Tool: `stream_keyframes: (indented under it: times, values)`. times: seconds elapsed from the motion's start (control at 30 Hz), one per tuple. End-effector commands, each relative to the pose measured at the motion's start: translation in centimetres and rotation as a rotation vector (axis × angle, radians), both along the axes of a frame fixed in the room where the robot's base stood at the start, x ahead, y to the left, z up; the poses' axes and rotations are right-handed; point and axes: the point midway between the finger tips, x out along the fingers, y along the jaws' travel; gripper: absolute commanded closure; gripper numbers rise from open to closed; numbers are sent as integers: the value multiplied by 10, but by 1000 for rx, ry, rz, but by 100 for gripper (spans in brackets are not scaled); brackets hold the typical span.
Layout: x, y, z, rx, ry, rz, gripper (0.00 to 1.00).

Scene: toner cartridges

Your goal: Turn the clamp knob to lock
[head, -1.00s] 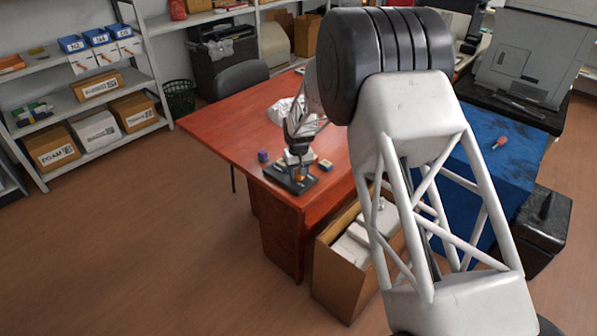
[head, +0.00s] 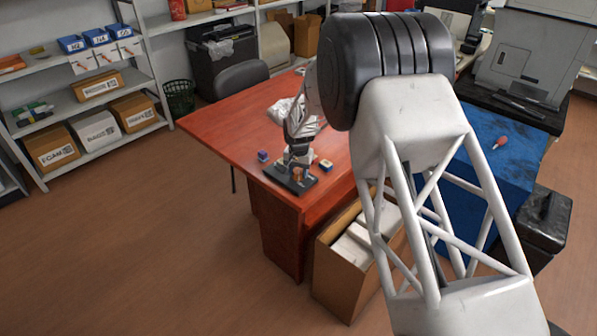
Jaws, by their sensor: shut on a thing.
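The clamp fixture, with a dark base (head: 280,177), stands on the red desk near its front corner. A small orange-brown part (head: 297,174) shows low on the fixture, just under my gripper. My gripper (head: 298,163) reaches down from above onto the fixture and is shut on what appears to be the clamp knob. The knob itself is mostly hidden by the gripper, and its angle cannot be read at this size.
A small blue-purple block (head: 263,156) lies left of the fixture and a yellow-and-blue block (head: 326,165) right of it. A crumpled pale bag (head: 281,111) lies behind. An open carton (head: 340,270) stands below the desk's front. The desk's left part is clear.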

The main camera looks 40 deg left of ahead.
Motion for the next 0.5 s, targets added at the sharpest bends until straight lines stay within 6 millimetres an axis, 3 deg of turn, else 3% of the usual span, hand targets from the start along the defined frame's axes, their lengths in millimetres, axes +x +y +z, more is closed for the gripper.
stream_keyframes:
  times: [0.3, 0.33, 0.5]
  values:
    - [0, 0, -1, -1, 0, -2, 80]
    - [0, 0, -1, -1, 0, -2, 55]
    - [0, 0, 0, 0, 1, -1, 31]
